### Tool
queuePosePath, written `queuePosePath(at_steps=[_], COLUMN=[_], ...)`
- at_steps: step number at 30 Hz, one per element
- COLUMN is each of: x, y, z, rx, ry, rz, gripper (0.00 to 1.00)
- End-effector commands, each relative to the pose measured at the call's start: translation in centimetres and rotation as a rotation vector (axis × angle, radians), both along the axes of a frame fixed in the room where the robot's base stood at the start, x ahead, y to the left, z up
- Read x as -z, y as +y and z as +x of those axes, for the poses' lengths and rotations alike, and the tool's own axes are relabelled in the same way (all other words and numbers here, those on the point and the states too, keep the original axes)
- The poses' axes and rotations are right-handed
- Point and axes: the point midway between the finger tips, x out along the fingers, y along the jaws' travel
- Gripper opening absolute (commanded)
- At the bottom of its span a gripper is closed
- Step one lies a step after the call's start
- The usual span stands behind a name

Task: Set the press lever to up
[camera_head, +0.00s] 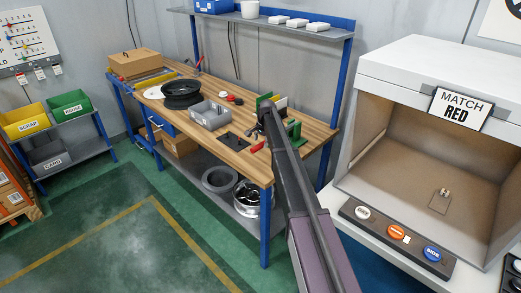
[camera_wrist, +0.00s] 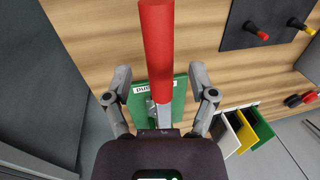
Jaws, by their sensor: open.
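The press is a green block with a white label, seen in the wrist view (camera_wrist: 178,98) and on the workbench in the head view (camera_head: 294,131). Its lever has a grey shaft and a red handle (camera_wrist: 157,45) that reaches to the top edge of the wrist view. A small red part, likely this handle, shows beside my arm in the head view (camera_head: 257,147). I cannot tell the lever's exact tilt. My gripper (camera_wrist: 160,88) is open, with one finger on each side of the lever shaft and visible gaps. My arm hides part of the press in the head view.
Coloured upright panels (camera_wrist: 245,130) stand close to the press. A white inspection booth (camera_head: 440,70) is at the right.

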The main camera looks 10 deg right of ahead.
Motion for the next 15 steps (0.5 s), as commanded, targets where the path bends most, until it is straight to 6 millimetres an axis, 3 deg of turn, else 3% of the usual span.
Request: queuePosePath(at_steps=[6, 15], x=[1.7, 2.3], y=[0.2, 0.3], z=[0.3, 0.4], rx=[0.000, 0.000], ry=[0.000, 0.000], rz=[0.000, 0.000], gripper=[0.73, 0.73])
